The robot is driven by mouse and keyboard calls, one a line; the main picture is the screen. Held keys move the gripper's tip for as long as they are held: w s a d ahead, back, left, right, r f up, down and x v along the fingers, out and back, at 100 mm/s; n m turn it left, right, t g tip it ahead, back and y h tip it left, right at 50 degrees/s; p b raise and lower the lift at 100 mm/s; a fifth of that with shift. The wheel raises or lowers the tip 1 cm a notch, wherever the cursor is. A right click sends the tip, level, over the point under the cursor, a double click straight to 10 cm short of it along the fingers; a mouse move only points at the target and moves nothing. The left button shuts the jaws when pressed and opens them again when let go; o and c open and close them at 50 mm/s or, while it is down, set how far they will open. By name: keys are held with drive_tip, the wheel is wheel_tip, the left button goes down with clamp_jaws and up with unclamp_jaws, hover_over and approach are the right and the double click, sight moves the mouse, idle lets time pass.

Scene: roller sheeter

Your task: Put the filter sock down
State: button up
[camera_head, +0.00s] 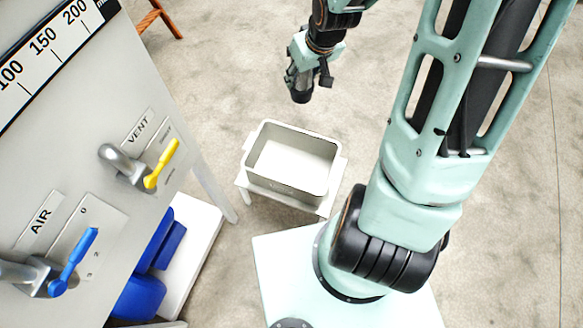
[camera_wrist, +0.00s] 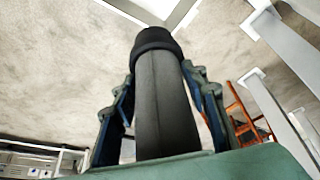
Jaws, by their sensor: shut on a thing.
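My gripper (camera_head: 301,80) hangs at the top middle of the head view, above and behind the white bin. It is shut on the filter sock (camera_head: 301,94), a dark, roughly cylindrical thing with a thicker collar at one end. In the wrist view the filter sock (camera_wrist: 163,105) runs up between the two fingers of my gripper (camera_wrist: 165,115), its collar at the far end. In the head view the sock is small and partly hidden by the fingers. It is in the air, apart from the bin.
An empty-looking white bin (camera_head: 330,183) sits on a low white stand (camera_head: 245,185). A grey panel (camera_head: 120,90) with a yellow lever (camera_head: 162,165) and a blue lever (camera_head: 76,258) fills the left. An orange frame (camera_head: 160,17) stands at the back.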

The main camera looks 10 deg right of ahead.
wheel_tip(320, 180, down, 25)
drive_tip(key=w+n+y+b, duration=0.25)
drive_tip(key=n+b, duration=0.25)
drive_tip(key=b, duration=0.6)
drive_tip(key=n+g+b, duration=0.2)
drive_tip(key=n+b, duration=0.1)
drive_tip(key=b, duration=0.9)
hover_over(293, 171)
drive_tip(key=shift+f, duration=15.3)
drive_tip(key=shift+f, duration=0.1)
drive_tip(key=shift+a+f, duration=0.1)
drive_tip(key=shift+f, duration=0.1)
drive_tip(key=o, duration=1.5)
drive_tip(key=shift+r, duration=0.1)
drive_tip(key=shift+o, duration=0.2)
drive_tip(key=p+v, duration=0.3)
drive_tip(key=v, duration=0.9)
drive_tip(key=shift+s+r+p, duration=0.15)
drive_tip(key=shift+s+p, duration=0.05)
drive_tip(key=shift+p, duration=0.1)
